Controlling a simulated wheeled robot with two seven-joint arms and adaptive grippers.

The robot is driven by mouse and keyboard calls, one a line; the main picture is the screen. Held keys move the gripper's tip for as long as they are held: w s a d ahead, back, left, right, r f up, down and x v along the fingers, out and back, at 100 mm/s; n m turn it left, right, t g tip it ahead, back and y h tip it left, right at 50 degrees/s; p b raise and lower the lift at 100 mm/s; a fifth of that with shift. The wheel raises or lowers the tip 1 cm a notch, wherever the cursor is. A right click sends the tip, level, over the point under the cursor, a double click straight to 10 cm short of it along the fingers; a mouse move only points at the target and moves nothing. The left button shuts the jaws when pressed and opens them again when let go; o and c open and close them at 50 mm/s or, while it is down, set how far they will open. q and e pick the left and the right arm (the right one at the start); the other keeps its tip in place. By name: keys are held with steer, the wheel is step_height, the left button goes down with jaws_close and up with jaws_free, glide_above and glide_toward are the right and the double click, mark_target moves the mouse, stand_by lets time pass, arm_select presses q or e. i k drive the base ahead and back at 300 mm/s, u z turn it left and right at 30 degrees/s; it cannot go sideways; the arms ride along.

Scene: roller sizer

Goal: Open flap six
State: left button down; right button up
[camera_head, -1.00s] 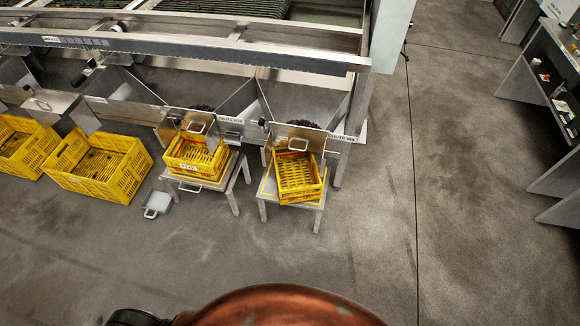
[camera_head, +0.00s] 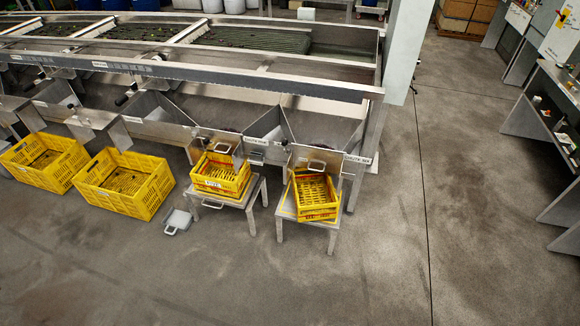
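The chute labelled six (camera_head: 357,159) is the rightmost one on the long metal machine. Its metal flap (camera_head: 330,157) hangs at the chute mouth and carries a small handle (camera_head: 316,165); it looks shut. A yellow crate (camera_head: 317,212) stands right below it on a small metal stand (camera_head: 334,236). The crate looks empty inside, with slatted sides. The neighbouring flap (camera_head: 205,142) on the left also has a handle. Neither of my grippers is in view.
Another yellow crate (camera_head: 203,185) sits on a metal stand to the left. Two yellow crates (camera_head: 146,206) (camera_head: 60,178) stand on the floor further left. A grey handled plate (camera_head: 176,220) lies on the floor.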

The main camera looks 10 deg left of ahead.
mark_target(312, 158)
steer(key=u, duration=0.55)
steer(key=i, duration=0.7)
steer(key=u, duration=0.3)
